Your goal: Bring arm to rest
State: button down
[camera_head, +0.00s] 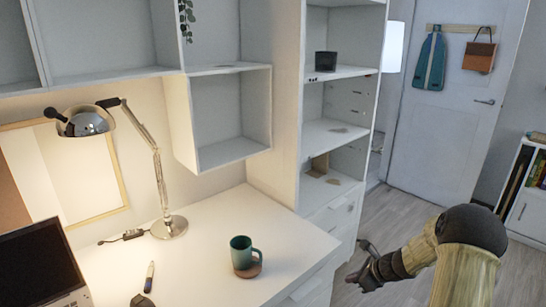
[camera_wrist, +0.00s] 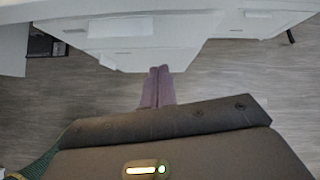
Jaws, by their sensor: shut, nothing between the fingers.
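My gripper (camera_head: 364,262) is at the lower right in the head view, in the air over the floor, to the right of the desk (camera_head: 205,231). Its fingers also show in the wrist view (camera_wrist: 158,84), side by side, closed together with nothing between them. My arm is bent and comes in from the bottom right of the head view. The gripper is apart from the desk and the shelf, and no object is near its fingertips.
A green mug (camera_head: 242,252) stands on a coaster near the desk's right end. A lamp (camera_head: 168,227), a marker (camera_head: 149,277) and a laptop (camera_head: 38,262) are on the desk. White shelves (camera_head: 335,132) stand behind. Bare floor (camera_head: 400,207) lies toward the door (camera_head: 459,110).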

jog(key=s+a+r+n+g+h, duration=0.1)
jog(key=s+a+r+n+h, duration=0.1)
jog(key=s+a+r+n, duration=0.45)
jog(key=s+a+r+n+g+h, duration=0.1)
jog(key=s+a+r+n+h, duration=0.15)
jog(key=s+n, duration=0.75)
jog(key=s+a+r+n+g+h, duration=0.1)
jog(key=s+a+r+n, duration=0.35)
jog(key=s+n, duration=0.4)
notch_tip(320, 180, up, 18)
jog(key=n+p, duration=0.1)
jog(key=p, duration=1.8)
jog(key=shift+a+r, duration=0.15)
jog(key=shift+r, duration=0.05)
